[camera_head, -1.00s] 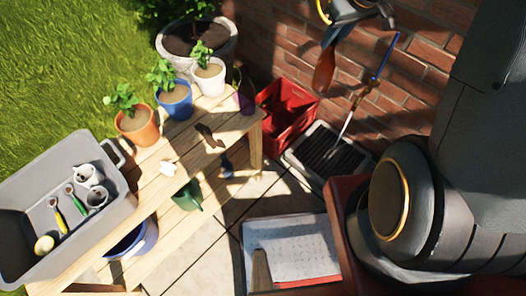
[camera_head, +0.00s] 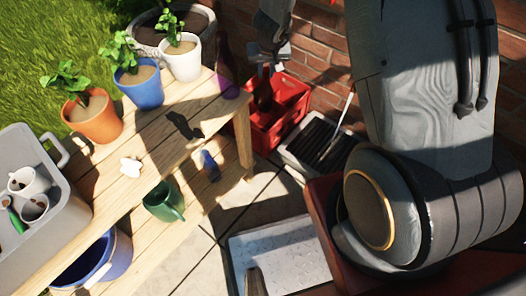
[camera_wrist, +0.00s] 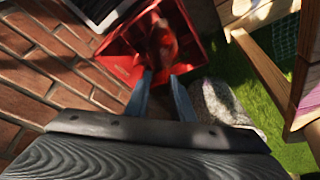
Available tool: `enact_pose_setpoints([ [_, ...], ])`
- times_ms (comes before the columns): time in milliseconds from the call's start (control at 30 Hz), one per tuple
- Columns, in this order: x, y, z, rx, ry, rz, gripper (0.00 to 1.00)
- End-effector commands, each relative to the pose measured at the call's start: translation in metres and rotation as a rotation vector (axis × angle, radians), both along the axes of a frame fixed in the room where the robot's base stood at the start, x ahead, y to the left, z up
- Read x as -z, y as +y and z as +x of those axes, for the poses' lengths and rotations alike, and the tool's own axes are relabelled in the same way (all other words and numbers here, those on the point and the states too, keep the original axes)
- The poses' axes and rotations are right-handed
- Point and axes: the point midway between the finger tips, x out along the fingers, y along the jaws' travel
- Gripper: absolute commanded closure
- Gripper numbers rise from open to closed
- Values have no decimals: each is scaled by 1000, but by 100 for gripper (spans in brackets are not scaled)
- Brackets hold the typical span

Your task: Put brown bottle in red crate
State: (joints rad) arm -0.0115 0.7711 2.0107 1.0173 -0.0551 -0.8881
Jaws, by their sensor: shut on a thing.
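The brown bottle (camera_head: 263,94) hangs roughly upright from my gripper (camera_head: 268,68), which is shut on its upper end. In the head view the bottle shows against the opening of the red crate (camera_head: 292,106), on the ground by the brick wall. The wrist view shows the bottle (camera_wrist: 163,46) past my fingertips (camera_wrist: 162,80), over the crate's inside, with the crate's red walls (camera_wrist: 198,22) around it. I cannot tell whether its base touches the crate floor.
A wooden table (camera_head: 160,140) left of the crate carries potted plants (camera_head: 138,88), a dark purple bottle (camera_head: 226,80) and a grey tub (camera_head: 72,205). A green watering can (camera_head: 165,200) is on its lower shelf. A black-ridged tray (camera_head: 318,145) lies right of the crate.

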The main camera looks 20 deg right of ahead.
Motion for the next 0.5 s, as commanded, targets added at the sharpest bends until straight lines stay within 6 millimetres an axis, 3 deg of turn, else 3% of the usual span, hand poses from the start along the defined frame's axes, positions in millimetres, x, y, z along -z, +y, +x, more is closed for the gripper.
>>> enact_pose_setpoints([
  [33, 13, 2, 3, 11, 0, -2, 100],
  [500, 59, 5, 7, 32, -1, -5, 100],
])
